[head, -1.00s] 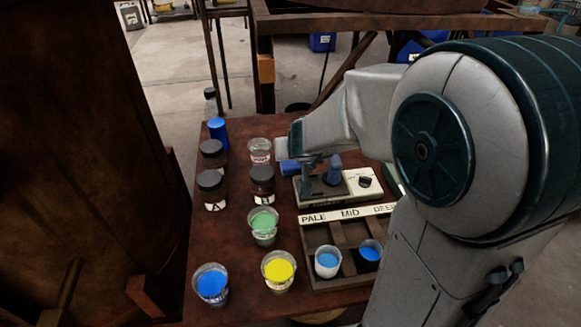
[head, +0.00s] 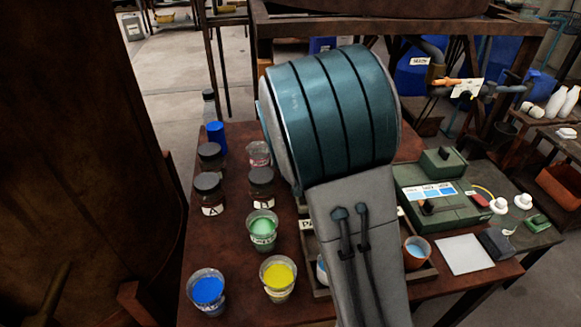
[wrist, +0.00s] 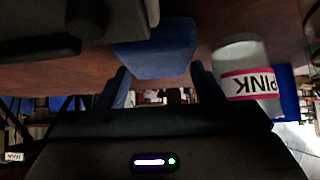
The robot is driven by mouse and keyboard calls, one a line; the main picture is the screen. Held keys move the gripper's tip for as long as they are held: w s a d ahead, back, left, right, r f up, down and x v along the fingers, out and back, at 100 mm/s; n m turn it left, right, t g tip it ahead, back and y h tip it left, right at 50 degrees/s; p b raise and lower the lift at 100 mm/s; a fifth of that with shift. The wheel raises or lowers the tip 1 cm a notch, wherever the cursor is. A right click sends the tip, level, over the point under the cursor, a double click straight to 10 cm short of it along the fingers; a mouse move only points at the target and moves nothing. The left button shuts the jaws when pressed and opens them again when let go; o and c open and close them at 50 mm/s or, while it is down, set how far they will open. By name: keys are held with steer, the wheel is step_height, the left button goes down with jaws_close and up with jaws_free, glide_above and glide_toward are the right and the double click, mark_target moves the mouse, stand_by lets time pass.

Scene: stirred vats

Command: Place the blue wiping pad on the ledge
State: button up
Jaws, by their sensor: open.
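The blue wiping pad (wrist: 155,48) shows in the wrist view as a blue block on the brown table, beside a dark grey device (wrist: 75,22). My gripper (wrist: 162,84) is open, its two dark fingers reaching toward the pad's near side, one toward each side. I cannot tell whether they touch it. In the head view my arm hides the gripper and the pad. I cannot make out the ledge with certainty in either view.
A jar labelled PINK (wrist: 248,75) stands close beside the right finger. Dark-lidded jars (head: 208,194) and open cups of blue (head: 208,290), yellow (head: 279,277) and green (head: 262,232) liquid crowd the table's left. A green instrument box (head: 440,200) stands right of my arm.

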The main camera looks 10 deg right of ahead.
steer(key=shift+w+f, duration=0.35)
steer(key=shift+f, duration=0.05)
steer(key=shift+c, duration=0.3)
steer(key=c, duration=0.6)
steer(key=shift+r, duration=0.15)
